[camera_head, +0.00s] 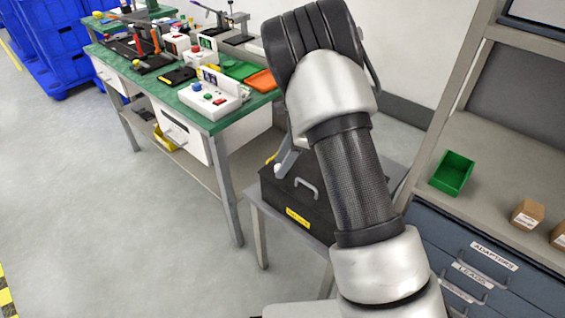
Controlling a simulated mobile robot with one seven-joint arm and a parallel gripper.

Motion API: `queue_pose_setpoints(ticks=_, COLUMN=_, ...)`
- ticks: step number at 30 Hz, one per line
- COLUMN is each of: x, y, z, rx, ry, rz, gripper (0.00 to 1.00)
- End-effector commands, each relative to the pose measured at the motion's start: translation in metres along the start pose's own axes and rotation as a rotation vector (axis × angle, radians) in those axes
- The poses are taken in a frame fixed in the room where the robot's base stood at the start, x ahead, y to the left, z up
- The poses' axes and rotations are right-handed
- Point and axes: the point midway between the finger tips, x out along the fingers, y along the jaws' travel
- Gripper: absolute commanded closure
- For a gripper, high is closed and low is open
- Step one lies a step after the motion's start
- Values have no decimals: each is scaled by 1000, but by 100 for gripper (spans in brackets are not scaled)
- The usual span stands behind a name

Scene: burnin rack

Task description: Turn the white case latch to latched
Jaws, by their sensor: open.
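A black case (316,222) with a grey handle (306,187) and a yellow label stands on a small grey table right of the green bench. A small white rounded piece (278,168) with a grey bar (289,157) shows at its back left. It may be the white latch, but I cannot tell its position. My arm crosses in front of the case and hides its right part. My gripper is not visible; my own arm links cover that area.
A green-topped bench (213,122) carries a white button box (207,97), trays and tools. At right, a shelf holds a green bin (452,173) and small cartons (527,213) above blue labelled drawers (485,262). Blue crates (60,45) stand far left. The left floor is clear.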

Motion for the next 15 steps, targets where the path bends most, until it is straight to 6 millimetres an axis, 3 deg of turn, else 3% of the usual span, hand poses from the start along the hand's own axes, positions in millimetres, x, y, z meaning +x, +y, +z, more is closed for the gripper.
queue_pose_setpoints(ticks=4, x=0, y=0, z=0, rx=0, ry=0, rz=0, gripper=60)
queue_pose_setpoints(ticks=11, x=0, y=0, z=0, rx=0, ry=0, rz=0, gripper=99)
queue_pose_setpoints(ticks=15, x=-1, y=0, z=0, rx=-3, ry=0, rz=1, gripper=100)
